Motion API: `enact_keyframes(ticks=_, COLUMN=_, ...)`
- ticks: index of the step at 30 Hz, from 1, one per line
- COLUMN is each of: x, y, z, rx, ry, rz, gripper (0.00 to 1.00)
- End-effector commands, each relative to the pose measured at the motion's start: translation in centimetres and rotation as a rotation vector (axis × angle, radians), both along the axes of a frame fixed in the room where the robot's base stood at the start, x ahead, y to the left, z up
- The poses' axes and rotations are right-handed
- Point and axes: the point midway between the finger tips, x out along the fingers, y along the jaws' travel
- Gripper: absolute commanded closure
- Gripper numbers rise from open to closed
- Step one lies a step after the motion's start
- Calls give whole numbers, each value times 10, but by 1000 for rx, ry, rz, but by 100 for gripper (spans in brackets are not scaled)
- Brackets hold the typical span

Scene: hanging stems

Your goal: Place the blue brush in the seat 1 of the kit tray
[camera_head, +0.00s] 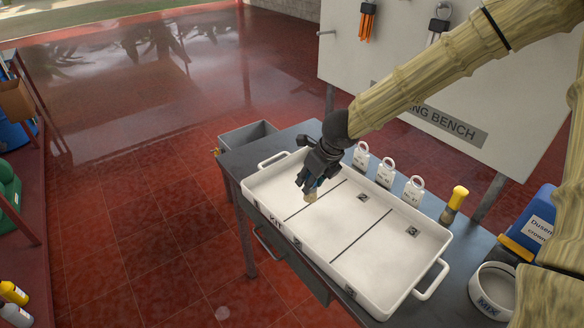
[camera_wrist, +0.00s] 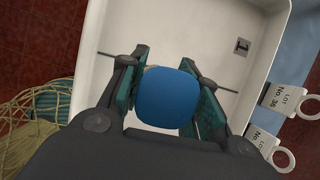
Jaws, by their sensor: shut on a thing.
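The blue brush is in my gripper (camera_head: 312,183), which is shut on its handle. In the wrist view the rounded blue end of the brush (camera_wrist: 166,97) sits between both fingers. In the head view its pale bristles (camera_head: 311,195) point down over the white kit tray (camera_head: 385,285), near the left divider line. I cannot tell whether the bristles touch the tray floor. Thin dark lines split the tray into three seats. A mark that looks like "1" (camera_wrist: 242,46) shows in the end seat in the wrist view; in the head view my gripper seems to hide it.
White lot tags (camera_head: 387,172) stand along the tray's back edge. A yellow-handled brush (camera_head: 455,203), a white MIX bowl (camera_head: 493,290) and a blue-and-yellow container (camera_head: 530,225) are at the right. A grey bin (camera_head: 247,136) is beyond the bench's left end.

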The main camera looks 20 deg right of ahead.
Motion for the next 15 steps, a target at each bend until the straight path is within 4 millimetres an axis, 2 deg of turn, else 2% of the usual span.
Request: enact_keyframes(ticks=15, x=84, y=4, z=-6, rx=0, ry=0, rz=-6, gripper=92)
